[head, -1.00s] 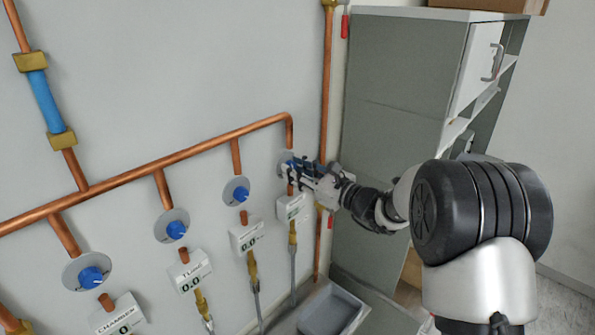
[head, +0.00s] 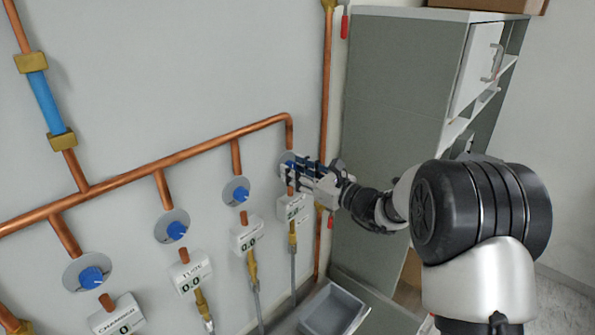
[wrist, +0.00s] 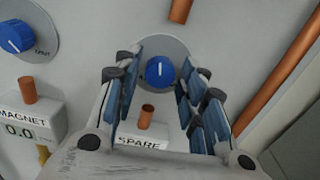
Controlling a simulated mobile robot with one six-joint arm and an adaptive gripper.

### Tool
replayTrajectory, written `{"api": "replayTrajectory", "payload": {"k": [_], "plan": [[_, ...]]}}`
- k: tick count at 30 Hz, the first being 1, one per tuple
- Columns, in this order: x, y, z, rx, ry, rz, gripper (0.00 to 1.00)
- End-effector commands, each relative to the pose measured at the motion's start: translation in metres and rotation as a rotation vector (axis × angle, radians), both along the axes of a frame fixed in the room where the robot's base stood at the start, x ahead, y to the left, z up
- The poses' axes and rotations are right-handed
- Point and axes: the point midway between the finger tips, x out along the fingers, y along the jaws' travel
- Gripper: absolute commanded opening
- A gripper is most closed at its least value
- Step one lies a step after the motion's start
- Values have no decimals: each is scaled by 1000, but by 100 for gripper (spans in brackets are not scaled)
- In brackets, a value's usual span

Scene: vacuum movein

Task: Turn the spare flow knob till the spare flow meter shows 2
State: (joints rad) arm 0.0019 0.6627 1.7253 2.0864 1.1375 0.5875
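The spare flow knob (wrist: 160,72) is a blue round knob with a white pointer line, on a grey disc on the wall. The pointer line stands near upright in the wrist view. My gripper (wrist: 162,80) is open, with its fingers to the left and right of the knob and visible gaps between. In the head view my gripper (head: 291,172) covers most of the knob. The spare flow meter (wrist: 140,143) is a white box below the knob, labelled SPARE. My gripper hides its reading in the wrist view; it is too small to read in the head view (head: 292,208).
The neighbouring knob (wrist: 15,37) and the MAGNET meter (wrist: 28,120), showing 0.0, are to the left. A vertical copper pipe (head: 325,100) runs close to the right of the spare knob. A grey cabinet (head: 395,120) stands further right, and a grey tray (head: 333,309) lies below.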

Motion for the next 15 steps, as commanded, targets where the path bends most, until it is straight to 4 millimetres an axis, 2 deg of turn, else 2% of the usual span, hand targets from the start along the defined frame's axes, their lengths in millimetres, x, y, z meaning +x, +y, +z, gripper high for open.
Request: {"api": "replayTrajectory", "payload": {"k": [3, 15], "plan": [[0, 0, 0, 0, 0, 0, 48], [-4, -6, 0, -1, -1, -1, 48]]}}
